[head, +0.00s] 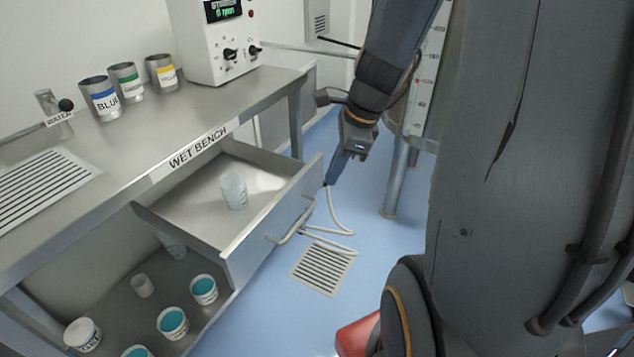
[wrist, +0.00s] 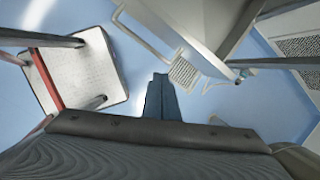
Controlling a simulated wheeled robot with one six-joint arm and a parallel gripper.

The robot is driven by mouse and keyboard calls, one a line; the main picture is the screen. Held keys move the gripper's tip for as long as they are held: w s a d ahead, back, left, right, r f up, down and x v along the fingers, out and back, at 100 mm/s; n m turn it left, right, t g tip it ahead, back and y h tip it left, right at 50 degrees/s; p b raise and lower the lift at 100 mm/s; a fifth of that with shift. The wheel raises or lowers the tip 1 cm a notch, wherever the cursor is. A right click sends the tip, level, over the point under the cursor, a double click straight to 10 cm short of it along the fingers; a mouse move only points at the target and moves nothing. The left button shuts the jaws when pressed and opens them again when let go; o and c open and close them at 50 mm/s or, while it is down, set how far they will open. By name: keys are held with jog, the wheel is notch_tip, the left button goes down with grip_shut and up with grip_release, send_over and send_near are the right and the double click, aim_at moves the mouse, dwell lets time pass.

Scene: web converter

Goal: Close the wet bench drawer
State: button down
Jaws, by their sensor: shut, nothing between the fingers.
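The wet bench drawer (head: 283,218) stands pulled out below the bench top in the head view, with a clear beaker (head: 234,191) inside it. Its front carries a bar handle (head: 292,226). My gripper (head: 330,182) is shut and empty, pointing down just beyond the far right end of the drawer front. Whether it touches the drawer front cannot be told. In the wrist view the shut fingers (wrist: 162,97) show against the blue floor, and a pale panel with a handle, likely the drawer front, is at the upper right.
The bench top (head: 135,140) holds labelled cans (head: 101,98) and a white stirrer unit (head: 215,40). A lower shelf holds several tubs (head: 204,290). A floor grate (head: 323,267) lies in front of the drawer. A metal post (head: 397,178) stands right of my gripper.

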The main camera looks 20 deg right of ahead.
aim_at(316, 181)
jog(key=shift+w+a+f+m+t+b, duration=0.15)
jog(key=shift+w+f+m+b, duration=0.15)
jog(key=shift+w+f+m, duration=0.9)
jog(key=shift+w+f+m+t+b, duration=0.3)
jog(key=shift+w+f+m, duration=0.45)
jog(key=shift+w+f, duration=1)
jog(key=shift+w+a+f+m+t+b, duration=0.1)
jog(key=shift+w+f+m+b, duration=0.25)
jog(key=shift+w+f+m, duration=0.85)
jog(key=shift+w+f+n, duration=0.15)
jog(key=shift+f+n, duration=0.1)
jog(key=shift+f, duration=0.1)
